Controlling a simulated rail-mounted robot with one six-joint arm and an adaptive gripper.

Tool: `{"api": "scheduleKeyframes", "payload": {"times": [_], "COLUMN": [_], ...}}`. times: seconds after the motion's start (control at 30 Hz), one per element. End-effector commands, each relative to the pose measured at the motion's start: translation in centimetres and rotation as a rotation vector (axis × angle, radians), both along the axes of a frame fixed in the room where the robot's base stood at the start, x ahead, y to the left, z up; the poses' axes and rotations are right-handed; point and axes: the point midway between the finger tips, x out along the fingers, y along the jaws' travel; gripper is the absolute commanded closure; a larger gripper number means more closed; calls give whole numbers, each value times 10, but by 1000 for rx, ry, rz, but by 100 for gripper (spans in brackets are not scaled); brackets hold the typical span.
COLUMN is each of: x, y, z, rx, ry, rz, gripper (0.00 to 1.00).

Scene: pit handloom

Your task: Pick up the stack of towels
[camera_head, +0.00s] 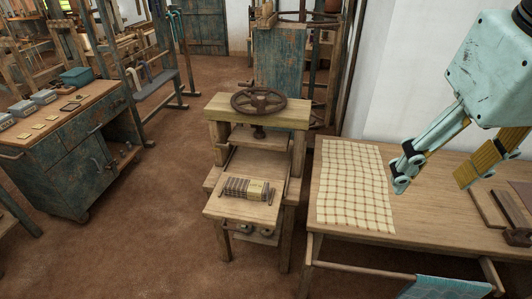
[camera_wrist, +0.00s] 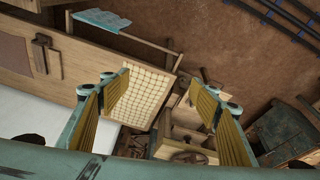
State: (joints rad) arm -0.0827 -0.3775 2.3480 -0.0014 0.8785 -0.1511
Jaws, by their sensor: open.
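In the wrist view my gripper's two fingers (camera_wrist: 168,95) frame the checked cloth and part of the press. I cannot make out the stack there.
The press has a dark handwheel (camera_head: 258,100) on top. The wooden table (camera_head: 340,228) has a board and tool at its right end and a blue cloth (camera_head: 445,287) hanging below its front. A blue cabinet (camera_head: 75,150) stands at left. The brown floor between is clear.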

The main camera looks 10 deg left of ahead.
Motion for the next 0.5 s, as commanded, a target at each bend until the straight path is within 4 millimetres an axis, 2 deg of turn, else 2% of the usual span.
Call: {"api": "scheduleKeyframes", "payload": {"times": [0.5], "x": [88], "y": [37], "z": [0], "rx": [-37], "ry": [40], "rz": [183], "gripper": [43]}}
